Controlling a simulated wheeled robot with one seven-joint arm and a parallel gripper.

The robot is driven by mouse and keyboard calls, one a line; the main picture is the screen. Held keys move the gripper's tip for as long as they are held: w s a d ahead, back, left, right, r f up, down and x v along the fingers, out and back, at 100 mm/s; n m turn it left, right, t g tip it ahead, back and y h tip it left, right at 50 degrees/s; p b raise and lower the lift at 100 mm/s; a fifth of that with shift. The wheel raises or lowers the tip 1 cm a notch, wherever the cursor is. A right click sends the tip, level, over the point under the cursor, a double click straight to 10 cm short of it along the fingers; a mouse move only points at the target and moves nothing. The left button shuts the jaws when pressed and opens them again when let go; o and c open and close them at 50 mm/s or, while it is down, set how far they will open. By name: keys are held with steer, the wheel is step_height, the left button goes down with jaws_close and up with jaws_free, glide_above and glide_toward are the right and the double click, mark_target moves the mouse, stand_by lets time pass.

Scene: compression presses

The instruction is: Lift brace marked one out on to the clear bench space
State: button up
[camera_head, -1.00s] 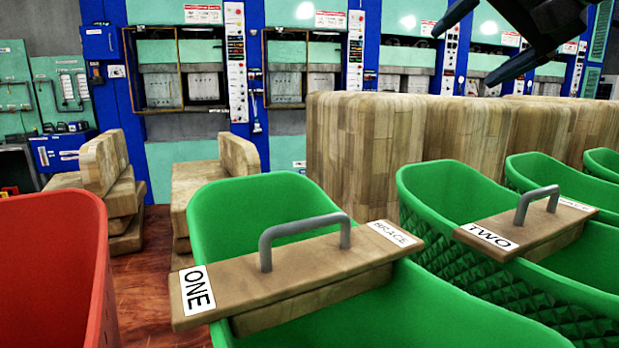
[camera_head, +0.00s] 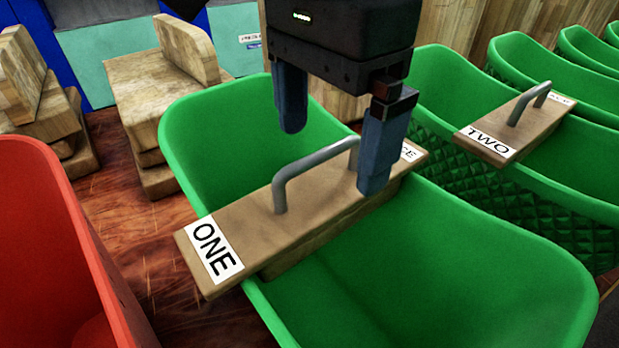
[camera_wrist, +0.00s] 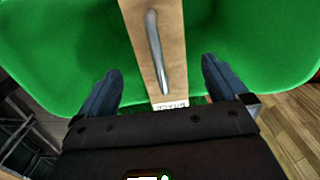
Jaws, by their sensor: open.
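The brace marked ONE (camera_head: 250,228) is a flat wooden board with a grey bar handle (camera_head: 310,168). It lies across the rims of the nearest green tub (camera_head: 440,285). My gripper (camera_head: 333,158) is open and points down over the brace, with one finger on each side of it in the picture. In the wrist view the brace (camera_wrist: 166,62) runs between the open fingers, and its handle (camera_wrist: 154,45) lies ahead of them, not between the fingertips. No contact with the handle shows. The BRACE label is partly hidden by a finger in the head view.
A second brace marked TWO (camera_head: 540,120) lies across the neighbouring green tub (camera_head: 440,95). A red tub (camera_head: 45,240) stands at the left. Wooden blocks and slabs (camera_head: 150,90) stand behind on the reddish floor. No clear bench space is plainly visible.

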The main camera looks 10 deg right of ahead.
mark_target(319, 187)
steer(key=shift+s+a+f+p, duration=0.1)
steer(key=shift+a+f+p, duration=0.1)
steer(key=shift+f, duration=1.6)
steer(key=shift+s+a+f+p, duration=0.1)
steer(key=shift+a+f, duration=0.05)
steer(key=shift+f, duration=1.6)
steer(key=shift+c, duration=0.5)
steer(key=c, duration=1.4)
steer(key=shift+c, duration=0.2)
steer(key=shift+w+r, duration=0.1)
